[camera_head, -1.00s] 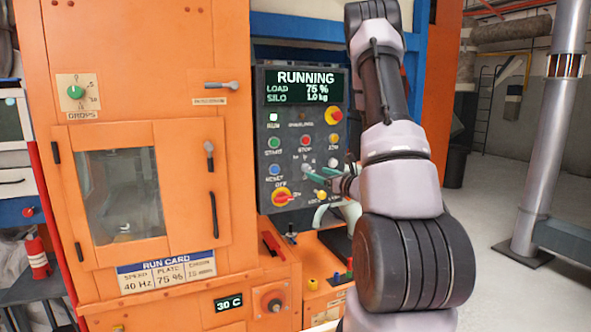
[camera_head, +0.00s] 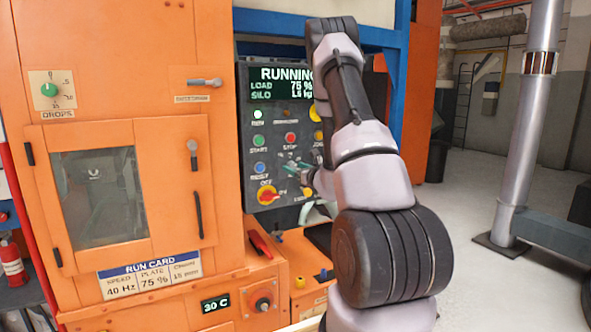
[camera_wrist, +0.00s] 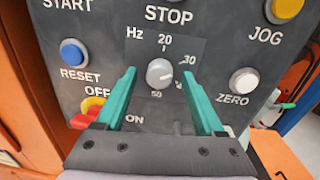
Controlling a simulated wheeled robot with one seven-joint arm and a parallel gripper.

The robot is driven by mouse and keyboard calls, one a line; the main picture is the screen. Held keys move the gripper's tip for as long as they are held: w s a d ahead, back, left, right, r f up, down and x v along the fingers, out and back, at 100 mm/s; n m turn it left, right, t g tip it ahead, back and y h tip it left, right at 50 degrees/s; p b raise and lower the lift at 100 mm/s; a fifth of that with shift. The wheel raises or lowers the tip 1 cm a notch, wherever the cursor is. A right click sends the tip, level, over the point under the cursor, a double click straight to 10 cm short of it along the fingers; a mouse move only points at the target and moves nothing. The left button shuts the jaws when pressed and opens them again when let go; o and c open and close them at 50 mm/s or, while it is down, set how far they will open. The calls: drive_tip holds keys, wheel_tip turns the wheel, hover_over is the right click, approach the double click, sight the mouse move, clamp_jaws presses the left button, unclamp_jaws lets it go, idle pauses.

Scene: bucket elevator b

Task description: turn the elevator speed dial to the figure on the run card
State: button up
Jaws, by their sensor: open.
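The speed dial (camera_wrist: 160,72), a small pale grey knob on a dark plate marked Hz, 20, 30 and 50, is in the middle of the wrist view. The mark between 30 and 50 is hard to read, and I cannot tell the pointer's exact setting. My gripper (camera_wrist: 158,78) is open, with one green finger on each side of the dial. I cannot tell whether either finger touches it. In the head view my gripper (camera_head: 301,171) is at the control panel (camera_head: 246,135), and the dial is hidden there. The run card (camera_head: 150,275) reads 40 Hz and 75 %; its last figure is unclear.
Around the dial are the blue RESET button (camera_wrist: 74,52), the white ZERO button (camera_wrist: 243,81), the yellow JOG button (camera_wrist: 286,8) and the red-yellow OFF/ON switch (camera_wrist: 88,112). The display (camera_head: 280,84) reads RUNNING, load 75 %. Open floor lies to the right.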

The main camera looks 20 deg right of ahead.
clamp_jaws()
drive_tip(key=shift+m, duration=0.3)
drive_tip(key=m, duration=0.5)
drive_tip(key=shift+m, duration=0.4)
drive_tip(key=m, duration=0.5)
drive_tip(key=shift+a+f+m+t+h, duration=0.1)
drive_tip(key=shift+m+t+h, duration=0.2)
unclamp_jaws()
